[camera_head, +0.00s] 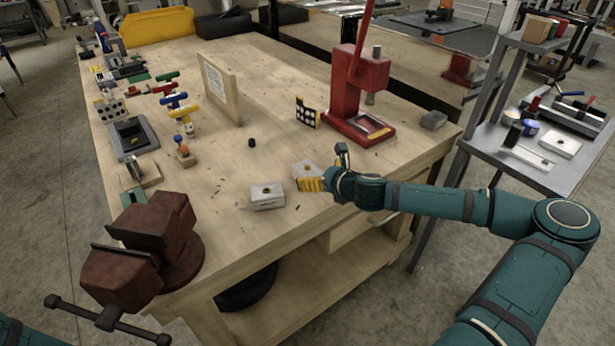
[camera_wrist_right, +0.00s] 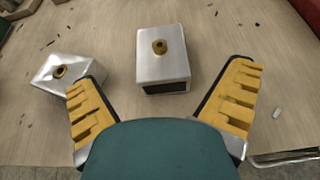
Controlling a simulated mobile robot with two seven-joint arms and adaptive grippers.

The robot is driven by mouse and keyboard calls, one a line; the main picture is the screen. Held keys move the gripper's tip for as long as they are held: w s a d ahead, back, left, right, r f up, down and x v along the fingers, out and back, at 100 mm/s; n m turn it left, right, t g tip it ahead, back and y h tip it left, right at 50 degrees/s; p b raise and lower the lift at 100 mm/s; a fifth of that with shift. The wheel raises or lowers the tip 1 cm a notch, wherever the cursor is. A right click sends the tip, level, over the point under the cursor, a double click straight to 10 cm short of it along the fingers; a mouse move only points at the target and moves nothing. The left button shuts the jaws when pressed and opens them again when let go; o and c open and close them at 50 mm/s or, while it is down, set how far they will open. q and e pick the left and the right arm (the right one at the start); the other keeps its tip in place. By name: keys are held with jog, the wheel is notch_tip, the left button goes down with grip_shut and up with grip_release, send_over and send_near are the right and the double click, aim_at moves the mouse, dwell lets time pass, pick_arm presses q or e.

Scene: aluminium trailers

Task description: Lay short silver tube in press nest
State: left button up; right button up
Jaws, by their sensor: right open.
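Two short silver box-shaped tubes, each with a brass bushing on top, lie on the wooden bench. One silver tube (camera_head: 306,168) is partly hidden by my gripper in the head view; in the right wrist view it lies ahead, between the lines of the fingers (camera_wrist_right: 163,62), its dark end facing me. The other silver tube (camera_head: 267,196) is to its left, turned at an angle (camera_wrist_right: 58,74). My right gripper (camera_head: 313,184) is open and empty, its yellow fingers close to the first tube. The red press (camera_head: 348,95) stands farther back; its nest (camera_head: 372,126) on the base looks empty.
A dark red vise (camera_head: 150,245) stands at the bench's near left corner. A wooden board (camera_head: 220,88), a dotted plate (camera_head: 306,113) and a small black cylinder (camera_head: 252,143) stand on the bench. A grey block (camera_head: 433,120) lies right of the press. The bench middle is mostly clear.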

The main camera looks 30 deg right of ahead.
aim_at(310, 169)
jog(key=x, duration=0.2)
jog(key=b+x, duration=0.1)
jog(key=x, duration=0.2)
jog(key=shift+w+r, duration=0.1)
jog(key=shift+w, duration=0.3)
jog(key=c, duration=1.4)
